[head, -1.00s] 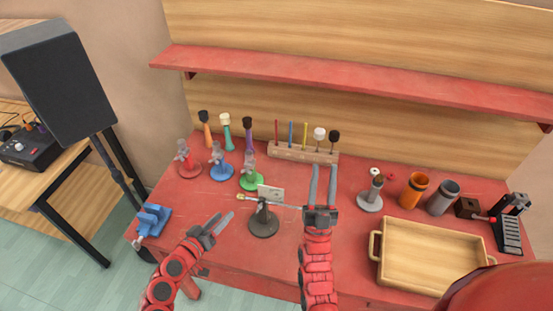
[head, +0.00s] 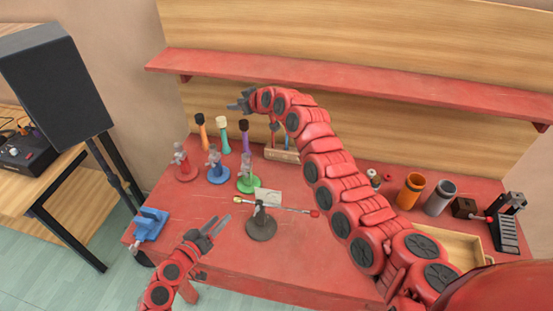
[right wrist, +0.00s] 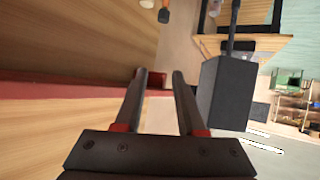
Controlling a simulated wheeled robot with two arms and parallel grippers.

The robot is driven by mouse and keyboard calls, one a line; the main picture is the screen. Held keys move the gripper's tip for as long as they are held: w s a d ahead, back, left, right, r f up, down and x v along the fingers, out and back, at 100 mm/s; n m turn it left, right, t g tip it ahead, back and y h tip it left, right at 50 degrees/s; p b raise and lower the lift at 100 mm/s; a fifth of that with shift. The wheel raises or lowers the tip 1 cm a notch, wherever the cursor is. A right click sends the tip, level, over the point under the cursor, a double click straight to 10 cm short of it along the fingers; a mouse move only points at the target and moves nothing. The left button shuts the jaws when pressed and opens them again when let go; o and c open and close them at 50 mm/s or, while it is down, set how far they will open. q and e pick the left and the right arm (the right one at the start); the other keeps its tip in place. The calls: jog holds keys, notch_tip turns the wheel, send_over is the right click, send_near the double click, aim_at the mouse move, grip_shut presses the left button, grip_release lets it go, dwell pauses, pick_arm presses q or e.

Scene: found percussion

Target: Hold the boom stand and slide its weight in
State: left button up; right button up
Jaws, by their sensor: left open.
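The boom stand (head: 262,229) stands upright on the red table, with a dark round base and a thin rod across its top. The rod's left end (head: 238,200) is pale yellow and its right end (head: 314,213) is red. I cannot tell for sure which part is the sliding weight. My left gripper (head: 221,219) is open and empty, just left of the stand and apart from it. My right gripper (head: 239,102) is up near the back wall, away from the stand. In the right wrist view its fingers (right wrist: 159,74) are apart with nothing between them.
Red, blue and green small stands (head: 247,182) are at the back left. My right arm crosses the table's right half, partly hiding the wooden tray (head: 450,240) and mallet rack (head: 282,154). A blue vise (head: 150,224) is at the left edge. A red shelf (head: 350,78) runs behind.

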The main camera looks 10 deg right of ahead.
jog(key=s+f+n+g+h, duration=0.1)
jog(key=s+f+n+g, duration=0.2)
jog(key=s, duration=0.4)
jog(key=n+g+h, duration=0.3)
jog(key=g+h, duration=0.2)
jog(key=g, duration=0.3)
send_over(277, 198)
notch_tip(277, 198, down, 2)
notch_tip(277, 198, down, 18)
jog(key=shift+w+r, duration=0.1)
jog(key=shift+r, duration=0.15)
jog(key=shift+r, duration=0.1)
grip_shut()
dwell(0.7)
